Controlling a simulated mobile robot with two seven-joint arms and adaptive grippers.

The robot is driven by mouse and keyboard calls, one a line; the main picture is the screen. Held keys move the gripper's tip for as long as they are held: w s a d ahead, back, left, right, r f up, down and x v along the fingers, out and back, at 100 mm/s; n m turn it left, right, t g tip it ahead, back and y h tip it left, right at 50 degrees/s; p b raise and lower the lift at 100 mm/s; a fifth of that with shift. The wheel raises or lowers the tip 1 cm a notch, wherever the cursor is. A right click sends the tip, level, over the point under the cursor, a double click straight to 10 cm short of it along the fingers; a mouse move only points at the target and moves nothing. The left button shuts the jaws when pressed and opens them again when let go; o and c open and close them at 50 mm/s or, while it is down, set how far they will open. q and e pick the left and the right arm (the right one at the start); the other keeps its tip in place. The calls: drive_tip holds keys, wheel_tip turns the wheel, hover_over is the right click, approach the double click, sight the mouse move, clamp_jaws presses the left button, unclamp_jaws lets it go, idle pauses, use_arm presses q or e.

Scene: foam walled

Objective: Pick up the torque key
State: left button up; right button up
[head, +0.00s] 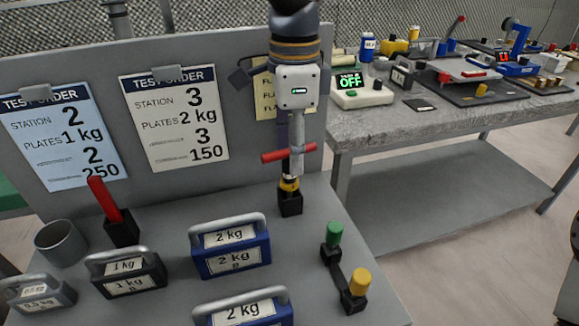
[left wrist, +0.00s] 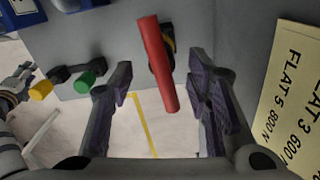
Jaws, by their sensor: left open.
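The torque key, which I take to be the tool with the red crossbar (head: 272,156) and yellow collar (head: 289,185), stands upright in a black holder block (head: 290,201) on the grey bench. My left gripper (head: 297,165) comes down over it from above and partly hides its crossbar. In the left wrist view the red crossbar (left wrist: 155,62) lies between the two fingers of the open left gripper (left wrist: 163,88), with gaps on both sides. Contact cannot be seen.
Behind stands a grey panel (head: 70,65) with order sheets. Nearby are a blue 2 kg weight (head: 230,248), a green-knobbed and yellow-knobbed fixture (head: 340,275), a slanted red handle (head: 104,198) and a grey cup (head: 60,243). A second table (head: 440,132) stands right.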

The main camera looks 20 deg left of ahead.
use_arm(q)
drive_tip(key=f, duration=0.3)
drive_tip(key=shift+a+f, duration=0.3)
drive_tip(key=shift+f, duration=0.1)
clamp_jaws()
wheel_tip(320, 180, up, 27)
drive_tip(key=shift+s+p, duration=0.15)
drive_tip(key=shift+p, duration=0.2)
idle(0.6)
